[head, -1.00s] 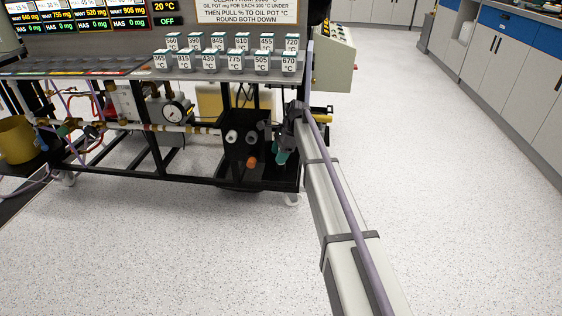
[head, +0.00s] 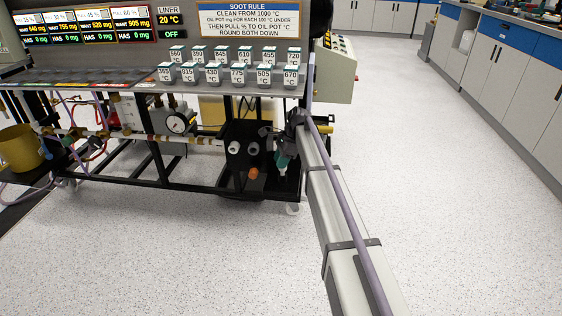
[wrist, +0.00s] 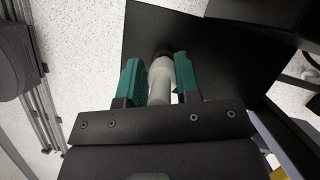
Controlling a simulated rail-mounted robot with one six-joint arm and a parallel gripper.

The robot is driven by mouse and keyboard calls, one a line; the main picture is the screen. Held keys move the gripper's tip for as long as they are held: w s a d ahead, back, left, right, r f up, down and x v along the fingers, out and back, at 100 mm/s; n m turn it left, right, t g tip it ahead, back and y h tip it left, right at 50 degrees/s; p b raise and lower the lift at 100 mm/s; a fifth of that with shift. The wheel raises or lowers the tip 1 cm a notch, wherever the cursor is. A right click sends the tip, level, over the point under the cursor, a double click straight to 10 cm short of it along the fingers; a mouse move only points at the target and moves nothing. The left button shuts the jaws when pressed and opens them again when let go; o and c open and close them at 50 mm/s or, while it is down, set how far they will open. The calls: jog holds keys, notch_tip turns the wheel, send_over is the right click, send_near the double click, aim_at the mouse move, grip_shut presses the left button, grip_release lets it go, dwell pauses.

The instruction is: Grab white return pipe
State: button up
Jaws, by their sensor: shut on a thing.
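A white pipe (wrist: 160,82) with a dark end stands between my gripper's (wrist: 160,78) two green fingers in the wrist view. My gripper is shut on it, and the dark end points to a black surface.
The bench shelf with several labelled containers (head: 238,76) is above my gripper. A pressure gauge (head: 178,122) and brass pipework are to the left, with a yellow bucket (head: 20,148) at the far left. The speckled floor is clear in front and to the right.

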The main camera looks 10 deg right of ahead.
notch_tip(320, 180, up, 2)
jog(key=shift+r+p, duration=0.15)
jog(key=shift+p, duration=0.45)
jog(key=w+d, duration=0.1)
jog(key=d, duration=1.7)
jog(key=shift+w+f+b, duration=0.2)
jog(key=shift+f+b, duration=0.15)
